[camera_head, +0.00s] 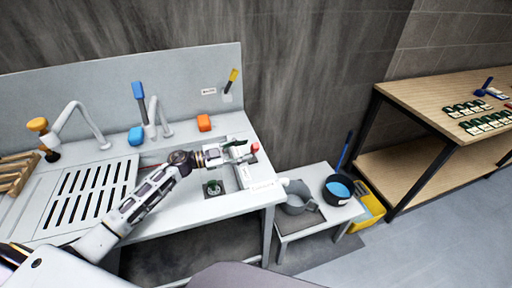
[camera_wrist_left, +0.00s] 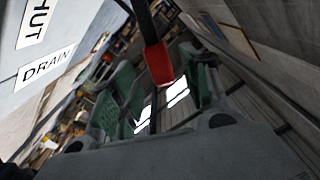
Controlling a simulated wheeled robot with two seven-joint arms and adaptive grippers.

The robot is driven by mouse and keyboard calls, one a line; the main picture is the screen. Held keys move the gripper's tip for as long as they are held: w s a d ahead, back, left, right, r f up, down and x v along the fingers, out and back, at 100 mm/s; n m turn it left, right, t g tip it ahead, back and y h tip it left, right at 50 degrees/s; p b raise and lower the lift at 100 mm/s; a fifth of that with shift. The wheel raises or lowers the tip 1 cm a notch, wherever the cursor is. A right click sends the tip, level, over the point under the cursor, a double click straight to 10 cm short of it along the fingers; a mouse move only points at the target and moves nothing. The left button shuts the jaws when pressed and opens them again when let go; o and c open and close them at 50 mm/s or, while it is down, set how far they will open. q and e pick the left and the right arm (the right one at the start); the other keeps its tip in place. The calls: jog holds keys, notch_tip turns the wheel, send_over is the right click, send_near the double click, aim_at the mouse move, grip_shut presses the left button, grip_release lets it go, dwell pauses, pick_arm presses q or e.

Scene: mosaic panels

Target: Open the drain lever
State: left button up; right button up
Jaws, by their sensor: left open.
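The drain lever, with a red handle (camera_head: 255,147), is at the right end of the sink counter. In the left wrist view the red handle (camera_wrist_left: 158,62) hangs on a dark rod, in the gap between my fingers as seen from there. My left gripper (camera_head: 240,150) reaches over the sink, right at the lever. Its green-padded fingers also show in the left wrist view (camera_wrist_left: 160,90), spread apart on either side of the handle. I cannot tell whether a pad touches it. A DRAIN label (camera_wrist_left: 45,66) is beside the lever. My right gripper is not in view.
The sink counter (camera_head: 230,204) holds a slotted drainboard (camera_head: 95,190), taps (camera_head: 160,115), an orange block (camera_head: 204,122) and a green-and-dark item (camera_head: 212,188) in the basin. A low stand (camera_head: 325,215) with a grey jug and blue-filled bucket (camera_head: 338,190) is at right, near a wooden bench (camera_head: 450,92).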

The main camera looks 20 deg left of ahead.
aim_at(251, 149)
pick_arm(q)
jog(key=shift+x, duration=2.5)
jog(key=shift+c, duration=0.2)
grip_shut()
